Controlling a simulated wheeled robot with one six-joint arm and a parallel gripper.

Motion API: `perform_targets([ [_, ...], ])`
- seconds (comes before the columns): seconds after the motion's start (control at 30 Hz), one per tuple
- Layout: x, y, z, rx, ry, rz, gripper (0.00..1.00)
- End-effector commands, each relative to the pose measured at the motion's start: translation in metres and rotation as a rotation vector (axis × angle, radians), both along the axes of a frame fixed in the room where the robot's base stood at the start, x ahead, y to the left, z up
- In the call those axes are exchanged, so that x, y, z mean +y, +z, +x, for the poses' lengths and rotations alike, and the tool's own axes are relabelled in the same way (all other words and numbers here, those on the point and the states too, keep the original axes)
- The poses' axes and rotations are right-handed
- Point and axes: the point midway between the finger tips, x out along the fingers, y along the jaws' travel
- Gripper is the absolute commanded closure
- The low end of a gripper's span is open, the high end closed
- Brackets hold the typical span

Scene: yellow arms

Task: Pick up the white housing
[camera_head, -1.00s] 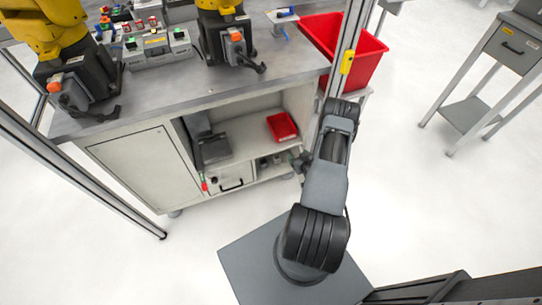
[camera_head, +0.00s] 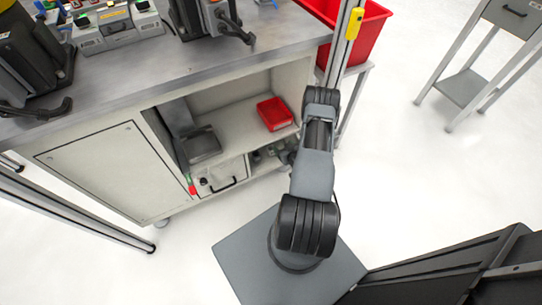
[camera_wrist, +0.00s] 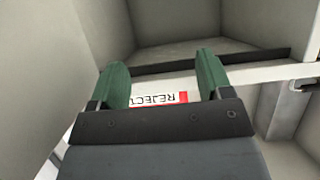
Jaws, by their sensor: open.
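I cannot make out a white housing in either view. My gripper (camera_wrist: 161,66) is open in the wrist view, with two green fingers set apart and nothing visible between them. Past the fingers is a pale edge with a REJECT label (camera_wrist: 160,99), seen upside down, and a grey-walled space beyond it. In the head view my arm reaches to the open right side of the cabinet (camera_head: 95,172), and the gripper end is small and partly hidden by the arm.
A red bin (camera_head: 274,113) sits on the cabinet shelf (camera_head: 236,134). A dark grey device (camera_head: 199,146) stands left of it. A metal post (camera_head: 345,45) rises by the bench corner, with a large red tub (camera_head: 372,36) behind.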

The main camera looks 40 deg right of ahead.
Motion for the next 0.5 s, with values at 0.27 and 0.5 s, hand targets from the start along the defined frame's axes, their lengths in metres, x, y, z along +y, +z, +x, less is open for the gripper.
perform_targets([
  [0.27,-0.001,-0.075,0.0,0.0,-0.001,0.0,0.28],
  [0.5,-0.002,-0.099,-0.001,0.0,-0.004,0.0,0.28],
])
